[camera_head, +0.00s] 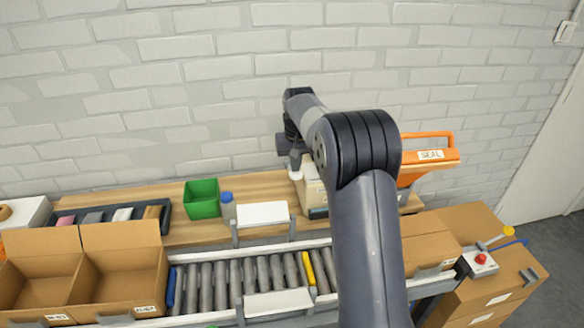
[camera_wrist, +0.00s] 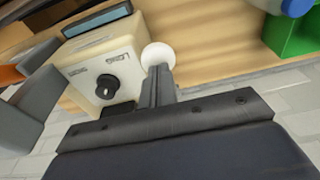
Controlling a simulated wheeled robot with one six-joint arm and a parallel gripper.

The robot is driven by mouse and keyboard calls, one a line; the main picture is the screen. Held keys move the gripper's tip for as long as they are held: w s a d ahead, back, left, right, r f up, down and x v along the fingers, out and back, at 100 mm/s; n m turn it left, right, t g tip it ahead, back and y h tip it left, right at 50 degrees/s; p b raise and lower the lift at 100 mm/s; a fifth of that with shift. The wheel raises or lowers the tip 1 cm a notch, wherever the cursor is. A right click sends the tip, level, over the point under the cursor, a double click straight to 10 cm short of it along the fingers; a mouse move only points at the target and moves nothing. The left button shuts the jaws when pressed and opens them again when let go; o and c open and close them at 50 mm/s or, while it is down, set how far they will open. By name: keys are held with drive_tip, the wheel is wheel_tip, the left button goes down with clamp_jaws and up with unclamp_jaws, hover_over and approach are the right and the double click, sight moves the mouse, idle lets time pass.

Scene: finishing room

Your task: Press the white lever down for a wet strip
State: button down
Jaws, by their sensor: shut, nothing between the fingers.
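The white lever's round knob (camera_wrist: 158,54) stands beside the cream dispenser (camera_wrist: 105,65), which has a black dial and a printed label. In the head view the white knob (camera_head: 296,174) shows just below my fingertips, at the left side of the dispenser (camera_head: 313,190). My gripper (camera_head: 295,160) is shut and empty, pointing down over the knob. In the wrist view my closed fingers (camera_wrist: 159,75) overlap the knob's near edge; I cannot tell whether they touch it. My arm hides part of the dispenser in the head view.
A green bin (camera_head: 202,198) and a blue-capped bottle (camera_head: 228,208) stand left of the dispenser on the wooden bench (camera_head: 180,238). An orange device labelled SEAL (camera_head: 436,150) is to the right. A roller conveyor (camera_head: 220,284) and open cartons (camera_head: 122,268) lie in front.

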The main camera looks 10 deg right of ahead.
sight(297, 175)
drive_tip(key=shift+s+f, duration=0.15)
drive_tip(key=shift+f, duration=0.35)
drive_tip(key=shift+s+f+b, duration=0.15)
drive_tip(key=shift+f+b, duration=0.15)
drive_tip(key=shift+b, duration=0.1)
idle(0.4)
drive_tip(key=shift+s+f+b, duration=0.2)
drive_tip(key=shift+f+b, duration=0.1)
drive_tip(key=shift+f, duration=0.2)
drive_tip(key=shift+s+f, duration=0.1)
drive_tip(key=shift+f, duration=0.05)
drive_tip(key=shift+s+f+b, duration=0.1)
drive_tip(key=shift+f+b, duration=0.2)
drive_tip(key=shift+f, duration=0.2)
idle(0.5)
drive_tip(key=shift+s+f+b, duration=0.15)
drive_tip(key=shift+f+b, duration=0.15)
drive_tip(key=shift+f, duration=0.05)
